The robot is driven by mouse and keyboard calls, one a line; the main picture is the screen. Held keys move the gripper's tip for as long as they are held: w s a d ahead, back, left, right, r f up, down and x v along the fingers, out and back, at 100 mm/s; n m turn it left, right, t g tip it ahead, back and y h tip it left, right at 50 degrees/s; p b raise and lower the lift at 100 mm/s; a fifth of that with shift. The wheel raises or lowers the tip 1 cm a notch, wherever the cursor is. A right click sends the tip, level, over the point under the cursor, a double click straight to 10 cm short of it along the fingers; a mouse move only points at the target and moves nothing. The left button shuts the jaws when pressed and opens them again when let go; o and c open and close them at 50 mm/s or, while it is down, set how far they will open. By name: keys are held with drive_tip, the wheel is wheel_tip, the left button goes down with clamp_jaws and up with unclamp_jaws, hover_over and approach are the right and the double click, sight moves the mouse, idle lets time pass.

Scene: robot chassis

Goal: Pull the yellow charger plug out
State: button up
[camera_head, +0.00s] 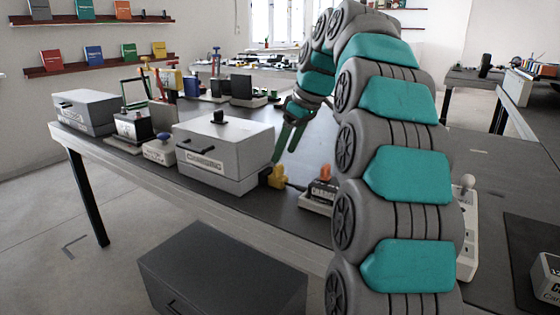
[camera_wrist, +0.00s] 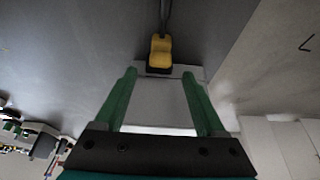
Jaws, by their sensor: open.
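The yellow charger plug (camera_head: 272,177) sits against the lower right end of the grey box labelled "CHARGING" (camera_head: 195,160), with a dark cable running off to the right. In the wrist view the plug (camera_wrist: 160,50) lies just beyond the fingertips, roughly centred between them, with its dark end towards the grey box (camera_wrist: 160,100). My gripper (camera_head: 284,155) has green fingers and is just above the plug in the head view. It also shows in the wrist view (camera_wrist: 158,72), open and empty, with its fingers spread wide. I see no finger touching the plug.
A small labelled block with an orange top (camera_head: 323,188) stands right of the plug. A white power strip (camera_head: 467,235) lies behind my arm. Another grey box (camera_head: 86,110) and several small devices stand to the left. A dark box (camera_head: 220,270) is below the table edge.

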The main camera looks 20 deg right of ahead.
sight(279, 165)
drive_tip(key=shift+x, duration=2.25)
drive_tip(key=shift+c, duration=0.3)
clamp_jaws()
